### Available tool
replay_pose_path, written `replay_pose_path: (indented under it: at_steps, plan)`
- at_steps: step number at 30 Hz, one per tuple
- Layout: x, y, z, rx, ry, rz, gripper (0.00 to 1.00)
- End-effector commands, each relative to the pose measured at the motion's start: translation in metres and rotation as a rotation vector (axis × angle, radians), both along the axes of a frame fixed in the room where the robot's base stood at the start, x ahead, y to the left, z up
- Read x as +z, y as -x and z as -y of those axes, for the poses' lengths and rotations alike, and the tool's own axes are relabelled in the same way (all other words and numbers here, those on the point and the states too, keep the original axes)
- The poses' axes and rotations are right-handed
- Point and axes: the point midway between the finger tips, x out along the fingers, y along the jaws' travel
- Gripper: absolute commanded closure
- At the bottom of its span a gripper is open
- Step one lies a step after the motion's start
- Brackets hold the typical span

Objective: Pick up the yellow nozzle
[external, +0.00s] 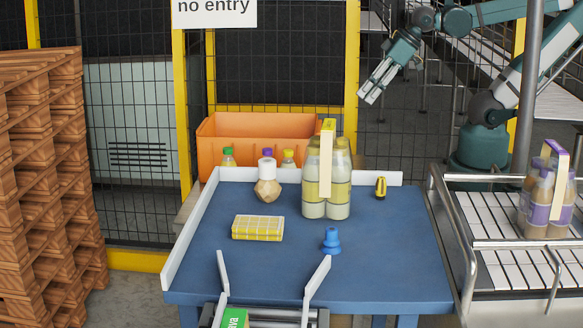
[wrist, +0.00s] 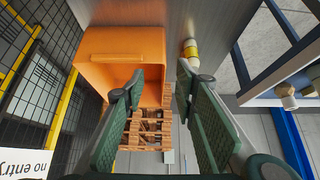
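The yellow nozzle (external: 381,187), a small yellow piece with a dark middle, stands on the blue table (external: 285,275) near its right back edge, right of the tall bottle pack. I cannot make it out in the wrist view. My gripper (external: 370,93) hangs in the air behind the table, above and well apart from the nozzle. In the wrist view my gripper (wrist: 161,78) has its two green fingers spread with nothing between them.
An orange bin (external: 230,127) stands behind. A conveyor (external: 500,250) with a purple-handled pack is at right.

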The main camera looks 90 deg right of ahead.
Motion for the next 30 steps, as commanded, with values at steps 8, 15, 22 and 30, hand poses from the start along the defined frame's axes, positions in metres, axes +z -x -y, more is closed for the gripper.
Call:
replay_pose_path:
  at_steps: [8, 15, 22, 30]
  plan:
    - [0.0, 0.0, 0.0, 0.0, 0.0, 0.0, 0.71]
    - [0.0, 0.0, 0.0, 0.0, 0.0, 0.0, 0.67]
    - [0.0, 0.0, 0.0, 0.0, 0.0, 0.0, 0.66]
    - [0.0013, -0.0029, -0.0063, 0.024, 0.006, -0.009, 0.66]
